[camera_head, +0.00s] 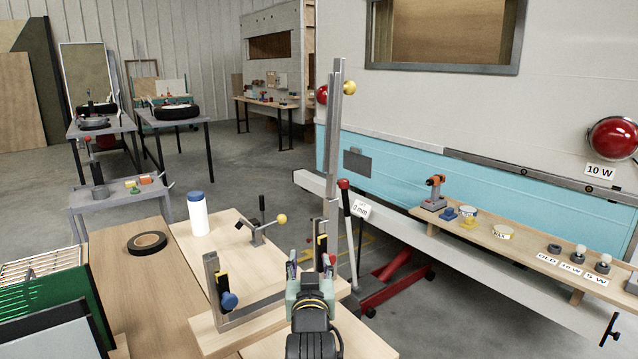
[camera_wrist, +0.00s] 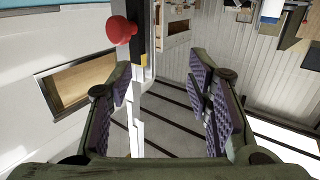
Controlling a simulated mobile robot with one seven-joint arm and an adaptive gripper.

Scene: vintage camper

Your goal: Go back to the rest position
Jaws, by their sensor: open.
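My gripper (camera_head: 309,264) is low in the head view, over the near end of the light wooden bench. In the wrist view its two padded fingers (camera_wrist: 165,85) stand wide apart with nothing pinched between them. A pale metal upright (camera_head: 334,170) rises just beyond and to the right of my gripper. In the wrist view a pale bar shows in the gap, nearer the left finger; I cannot tell whether it is between the fingers or behind them. A red knob (camera_wrist: 121,30) shows at the top of that view.
A metal angle frame with a blue knob (camera_head: 229,300) lies left of my gripper. A white bottle (camera_head: 198,214) and a black tape ring (camera_head: 147,243) stand on the bench. The camper's shelf (camera_head: 480,237) with small parts is to the right. Open floor lies beyond the bench.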

